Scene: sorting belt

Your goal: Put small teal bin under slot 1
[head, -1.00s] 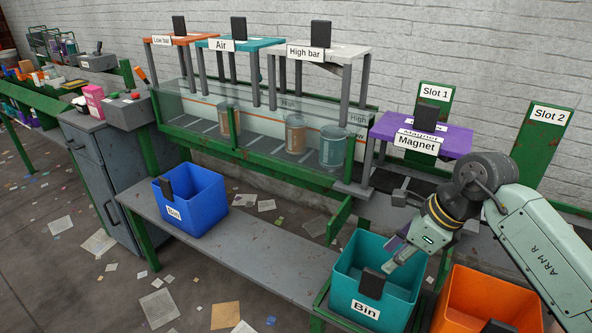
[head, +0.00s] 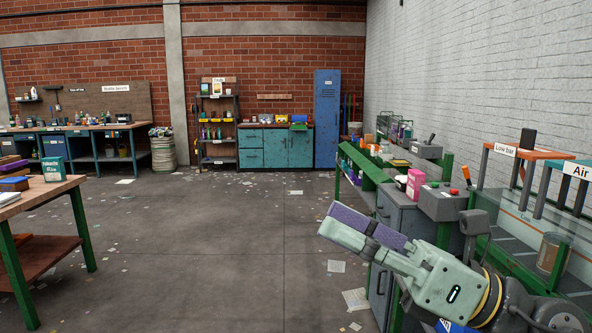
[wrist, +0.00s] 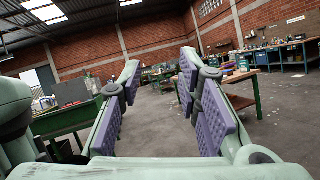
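My gripper (head: 345,228) is at the lower right of the head view, pointing left over open floor. The wrist view shows its two purple-padded fingers (wrist: 160,85) wide apart with nothing between them. No bin marked "Bin" and no slot 1 sign are in the head view now. A small teal container (head: 54,170) with pale lettering stands on the wooden table at the left; I cannot tell whether it is the task's bin. It is far from my gripper.
The wooden table (head: 40,192) with green legs stands at the left. A grey cabinet (head: 399,225) and the belt line with the "Low bar" gate (head: 530,153) are on the right. Workbenches, a shelf and a blue locker (head: 327,117) line the back.

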